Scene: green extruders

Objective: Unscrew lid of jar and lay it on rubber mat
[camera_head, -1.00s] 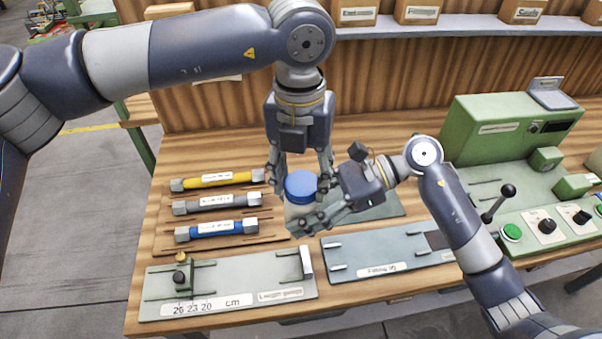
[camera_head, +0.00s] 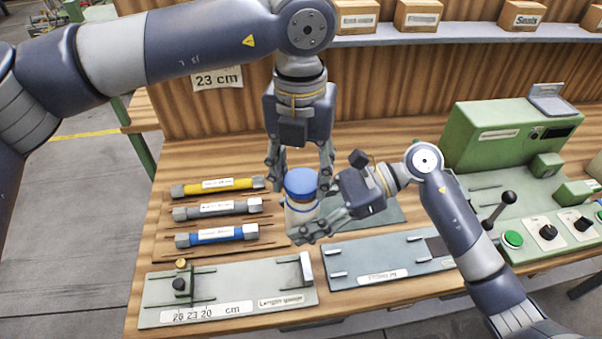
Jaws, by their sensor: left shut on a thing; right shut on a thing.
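The jar (camera_head: 297,218) stands upright near the middle of the bench, pale and partly hidden by fingers. Its blue lid (camera_head: 301,180) is directly above it, with a narrow brownish band between them; I cannot tell if the lid is fully apart from the jar. My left gripper (camera_head: 300,186) points down from above and is shut on the lid. My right gripper (camera_head: 318,222) comes from the right and is shut on the jar's body. A flat grey-green surface (camera_head: 388,211), possibly the rubber mat, shows behind and right of the jar, partly covered by my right gripper.
Yellow, grey and blue bars (camera_head: 216,235) lie in a rack at left. A length gauge (camera_head: 240,289) is at front left, and a grey-blue plate (camera_head: 385,262) at front middle. A green machine (camera_head: 505,140) with a lever stands at right. Boxes (camera_head: 417,15) line the shelf.

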